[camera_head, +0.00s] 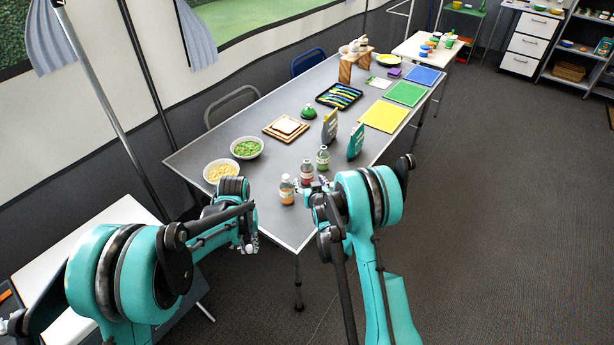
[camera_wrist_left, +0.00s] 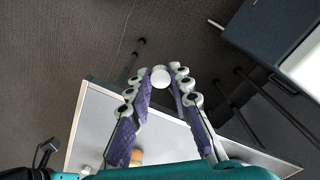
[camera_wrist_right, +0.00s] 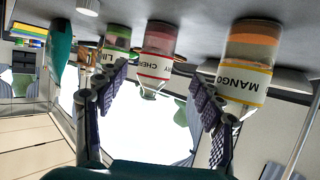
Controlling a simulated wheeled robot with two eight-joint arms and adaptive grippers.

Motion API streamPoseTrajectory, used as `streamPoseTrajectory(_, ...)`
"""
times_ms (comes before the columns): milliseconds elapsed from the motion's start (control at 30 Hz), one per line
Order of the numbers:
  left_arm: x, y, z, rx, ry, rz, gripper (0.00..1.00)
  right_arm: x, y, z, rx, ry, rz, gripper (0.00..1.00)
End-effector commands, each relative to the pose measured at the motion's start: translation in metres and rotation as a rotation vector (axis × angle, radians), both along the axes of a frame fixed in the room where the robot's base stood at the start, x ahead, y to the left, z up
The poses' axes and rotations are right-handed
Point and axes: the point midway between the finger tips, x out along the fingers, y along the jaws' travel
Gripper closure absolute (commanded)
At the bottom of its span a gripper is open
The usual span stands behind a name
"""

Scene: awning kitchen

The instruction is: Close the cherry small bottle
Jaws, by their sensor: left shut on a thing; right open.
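The cherry small bottle (camera_head: 306,172) stands upright on the grey table between the orange mango bottle (camera_head: 287,190) and the green lime bottle (camera_head: 323,157). In the right wrist view, where things look upside down, the cherry bottle (camera_wrist_right: 158,50) shows its label and narrow neck, with no cap visible on it. My right gripper (camera_wrist_right: 155,90) is open, its fingers spread on either side of the cherry bottle in that view; I cannot tell whether they touch it. My left gripper (camera_wrist_left: 161,82) is shut on a small white round cap (camera_wrist_left: 160,77), off the table's near edge.
Another white cap-like piece (camera_wrist_right: 88,6) lies by the bottles. Open floor lies right of the table.

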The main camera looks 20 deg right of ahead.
Motion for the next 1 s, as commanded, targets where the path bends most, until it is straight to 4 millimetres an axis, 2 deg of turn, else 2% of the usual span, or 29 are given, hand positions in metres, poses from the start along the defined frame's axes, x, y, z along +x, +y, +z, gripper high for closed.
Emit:
streamPoseTrajectory(100,0.000,0.000,-0.007,0.000,0.000,0.000,0.87,0.016,-0.002,-0.008,0.000,0.000,0.000,0.33)
streamPoseTrajectory(200,0.000,0.000,-0.009,0.000,0.000,0.000,0.87,0.022,-0.002,-0.010,0.000,0.000,0.000,0.33)
streamPoseTrajectory(567,0.000,0.000,-0.009,0.000,0.000,0.000,0.87,0.025,-0.003,-0.010,0.000,0.000,0.000,0.33)
streamPoseTrajectory(833,0.000,0.000,-0.028,0.000,0.000,0.000,0.87,0.061,-0.011,-0.020,0.000,0.000,0.000,0.33)
streamPoseTrajectory(1000,0.000,0.000,-0.031,0.000,0.000,0.000,0.87,0.073,-0.011,-0.023,0.000,0.000,0.000,0.33)
